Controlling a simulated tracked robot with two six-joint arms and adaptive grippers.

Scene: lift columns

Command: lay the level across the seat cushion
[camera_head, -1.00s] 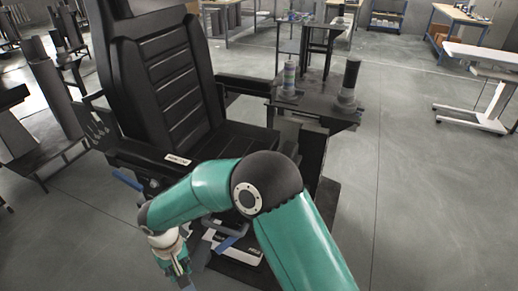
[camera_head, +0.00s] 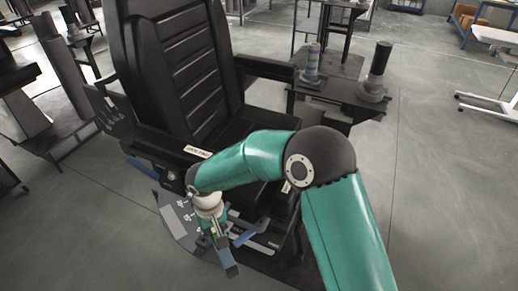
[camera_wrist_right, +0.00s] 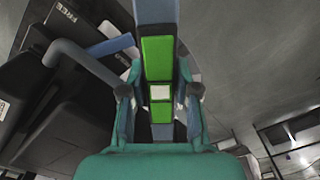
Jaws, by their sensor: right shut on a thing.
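The level (camera_wrist_right: 158,60), a bar with green and blue-grey sections and a pale middle, is between the fingers of my right gripper (camera_wrist_right: 159,95) in the wrist view. That gripper is shut on it. In the head view my right gripper (camera_head: 217,232) hangs low in front of the chair, with the level's end (camera_head: 229,266) pointing down. The black seat cushion (camera_head: 236,131) lies behind and above my right arm, which hides its front part. The gripper is apart from the cushion. My left gripper is not in view.
The black backrest (camera_head: 180,60) rises behind the cushion. A near armrest (camera_head: 165,146) and a far armrest (camera_head: 265,68) flank it. Blue levers (camera_head: 243,238) are close to the gripper.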

